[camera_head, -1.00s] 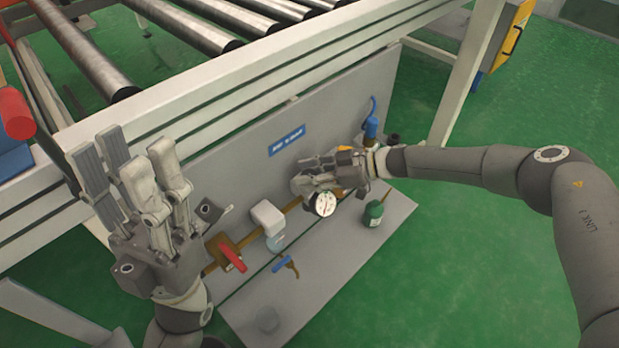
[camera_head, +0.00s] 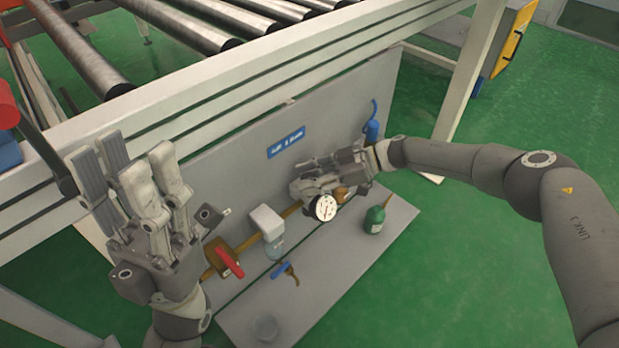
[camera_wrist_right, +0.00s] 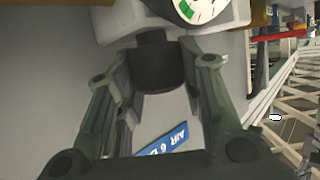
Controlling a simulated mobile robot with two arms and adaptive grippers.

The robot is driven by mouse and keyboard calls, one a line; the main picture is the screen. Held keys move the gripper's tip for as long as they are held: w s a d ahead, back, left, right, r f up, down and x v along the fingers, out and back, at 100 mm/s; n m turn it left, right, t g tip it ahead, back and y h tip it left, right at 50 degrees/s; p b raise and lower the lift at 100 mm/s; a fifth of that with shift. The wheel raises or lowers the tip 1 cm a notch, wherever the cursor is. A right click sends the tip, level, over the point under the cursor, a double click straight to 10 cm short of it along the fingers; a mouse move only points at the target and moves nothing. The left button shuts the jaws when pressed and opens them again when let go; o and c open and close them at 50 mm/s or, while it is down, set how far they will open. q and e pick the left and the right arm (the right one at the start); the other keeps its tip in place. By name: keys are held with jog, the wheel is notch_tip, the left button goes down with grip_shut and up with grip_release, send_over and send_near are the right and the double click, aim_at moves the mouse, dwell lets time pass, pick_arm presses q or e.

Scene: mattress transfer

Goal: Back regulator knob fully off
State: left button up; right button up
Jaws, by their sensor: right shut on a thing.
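The regulator with its round white gauge (camera_head: 325,208) is on the pipe of the grey panel, in the head view. My right gripper (camera_head: 325,178) is at the regulator and hides most of it there. In the right wrist view, the gripper's fingers are shut on the dark regulator knob (camera_wrist_right: 160,68), one on each side. The knob meets the pale regulator body (camera_wrist_right: 118,22), and the gauge (camera_wrist_right: 196,8) shows at the top edge. My left gripper (camera_head: 125,165) is open and empty, fingers up, at the left of the panel.
The grey panel (camera_head: 215,160) carries a red-handled valve (camera_head: 229,262), a clear-bowled filter (camera_head: 272,240) and a blue-handled valve (camera_head: 281,270). A green bottle (camera_head: 374,219) and a clear dish (camera_head: 265,328) stand on its base. The roller conveyor frame (camera_head: 250,90) is above.

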jog(key=o, duration=1)
jog(key=shift+o, duration=0.2)
jog(key=v, duration=0.8)
